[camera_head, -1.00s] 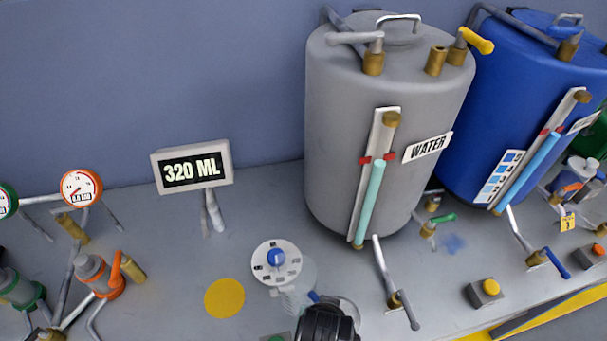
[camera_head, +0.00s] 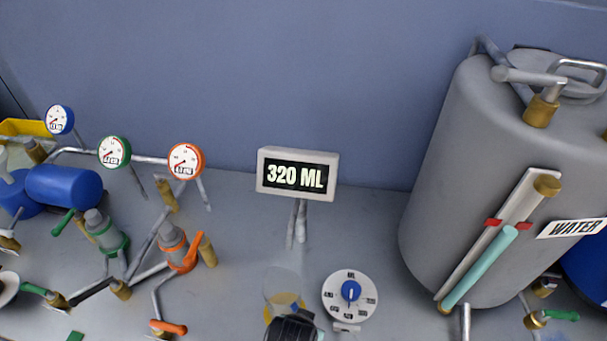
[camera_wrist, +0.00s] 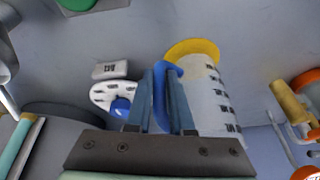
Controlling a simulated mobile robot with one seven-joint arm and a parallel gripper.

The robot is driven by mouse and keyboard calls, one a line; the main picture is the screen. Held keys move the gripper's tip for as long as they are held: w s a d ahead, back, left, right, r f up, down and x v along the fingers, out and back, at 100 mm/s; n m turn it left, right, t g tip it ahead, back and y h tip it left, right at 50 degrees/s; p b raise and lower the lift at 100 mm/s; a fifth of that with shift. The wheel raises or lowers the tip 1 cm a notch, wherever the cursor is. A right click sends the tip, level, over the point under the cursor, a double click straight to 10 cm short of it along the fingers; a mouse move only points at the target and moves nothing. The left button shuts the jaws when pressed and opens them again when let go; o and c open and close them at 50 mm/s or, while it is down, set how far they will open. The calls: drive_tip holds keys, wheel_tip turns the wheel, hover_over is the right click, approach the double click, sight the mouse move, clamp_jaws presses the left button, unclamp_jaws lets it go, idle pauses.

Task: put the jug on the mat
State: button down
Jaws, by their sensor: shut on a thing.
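The jug (camera_head: 282,283) is clear, with dark level marks and a blue handle. It shows large in the wrist view (camera_wrist: 216,98). My gripper (camera_head: 292,329) is shut on the blue handle, which sits between the two fingers in the wrist view (camera_wrist: 164,80). The mat (camera_head: 297,298) is a flat yellow disc on the bench, partly covered by the jug in both views. In the wrist view the mat (camera_wrist: 188,47) shows at the jug's far end. I cannot tell whether the jug touches the mat or hangs just above it.
A white dial with a blue knob (camera_head: 350,294) is close right of the jug. The display reading 320 ML (camera_head: 297,175) stands behind. The grey water tank (camera_head: 475,180) is on the right. Orange-ringed valve fittings (camera_head: 178,247) stand to the left. Bare bench lies between.

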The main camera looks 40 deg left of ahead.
drive_tip(key=shift+f, duration=0.65)
drive_tip(key=c, duration=0.8)
unclamp_jaws()
drive_tip(key=shift+f, duration=0.15)
drive_tip(key=v, duration=1.2)
